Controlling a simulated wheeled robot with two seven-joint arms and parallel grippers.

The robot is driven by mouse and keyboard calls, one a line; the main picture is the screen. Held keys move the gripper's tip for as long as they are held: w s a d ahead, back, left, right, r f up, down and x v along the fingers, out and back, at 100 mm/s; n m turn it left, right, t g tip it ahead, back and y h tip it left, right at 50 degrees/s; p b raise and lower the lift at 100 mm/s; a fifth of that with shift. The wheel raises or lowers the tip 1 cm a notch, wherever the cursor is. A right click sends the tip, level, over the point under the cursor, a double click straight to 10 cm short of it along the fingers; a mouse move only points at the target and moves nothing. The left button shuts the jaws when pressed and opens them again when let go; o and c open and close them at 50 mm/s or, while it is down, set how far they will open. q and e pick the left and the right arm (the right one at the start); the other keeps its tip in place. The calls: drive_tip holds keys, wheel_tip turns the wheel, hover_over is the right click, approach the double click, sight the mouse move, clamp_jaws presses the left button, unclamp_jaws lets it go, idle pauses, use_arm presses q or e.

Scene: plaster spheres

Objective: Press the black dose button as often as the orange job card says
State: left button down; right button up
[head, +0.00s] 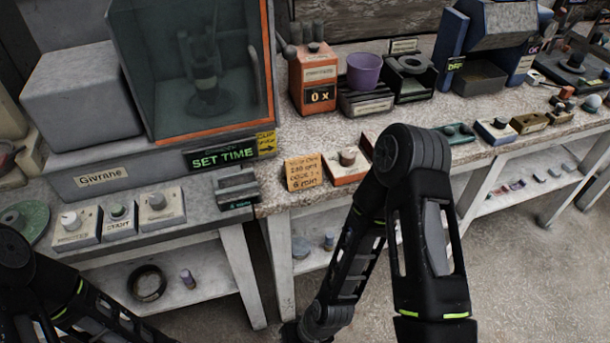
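The orange job card (303,172) stands at the front edge of the bench, left of my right arm. It bears several lines of dark lettering, too small to read surely. Behind stands an orange dispenser (314,82) with a display reading "0 x". My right arm's elbow rises in front of the bench just right of the button box. My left arm shows at the lower left. Neither gripper's fingers show.
A purple cup (364,71) stands on a grey stand right of the dispenser. Left is a glass-fronted cabinet (205,75) above a "SET TIME" display (222,157) and several white control boxes. More small button boxes line the bench's front edge at right.

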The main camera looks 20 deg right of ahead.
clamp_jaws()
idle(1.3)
